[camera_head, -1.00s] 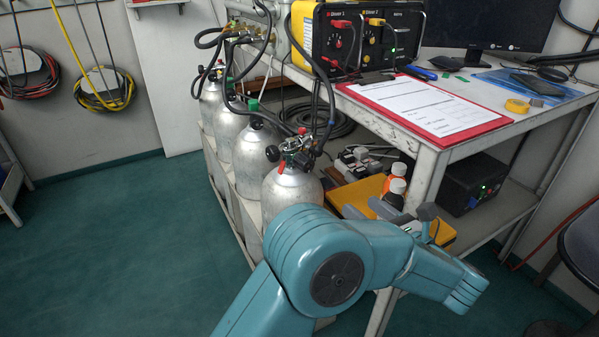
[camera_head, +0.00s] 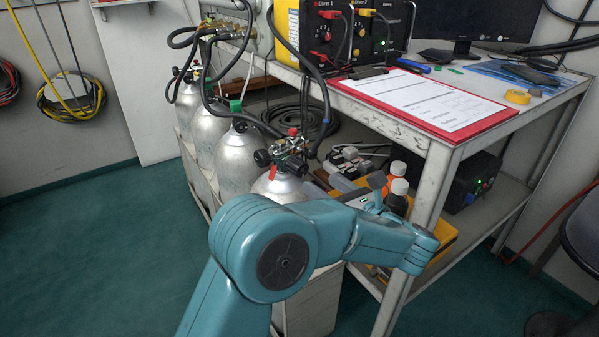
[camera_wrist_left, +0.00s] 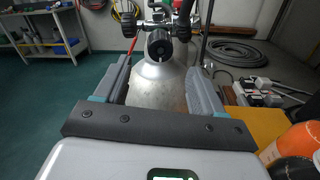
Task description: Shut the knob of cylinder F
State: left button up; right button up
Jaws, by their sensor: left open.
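The nearest silver cylinder (camera_head: 268,186) stands at the front of a row; no letter is readable on it, so I cannot tell which is F. Its valve (camera_head: 288,150) carries black knobs, one at the left (camera_head: 262,157) and one facing front (camera_head: 297,166). In the left wrist view a round black knob (camera_wrist_left: 159,46) faces me above the cylinder shoulder (camera_wrist_left: 160,80). My left gripper (camera_head: 338,183) is open and empty, just right of this cylinder; in the wrist view its fingers (camera_wrist_left: 160,78) frame the cylinder below the knob, apart from it. My right gripper is out of view.
A workbench (camera_head: 436,180) stands to the right, with a red clipboard (camera_head: 504,120) and a yellow air panel (camera_head: 288,30) on top. Bottles (camera_head: 397,195) and a yellow case (camera_head: 440,235) are on the lower shelf. Hoses (camera_head: 325,100) hang near the valve. Floor at left is clear.

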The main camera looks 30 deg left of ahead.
aim_at(303, 171)
pick_arm(q)
jog(key=b+x, duration=0.1)
jog(key=x, duration=0.7)
jog(key=shift+a, duration=0.25)
jog(key=c, duration=1.1)
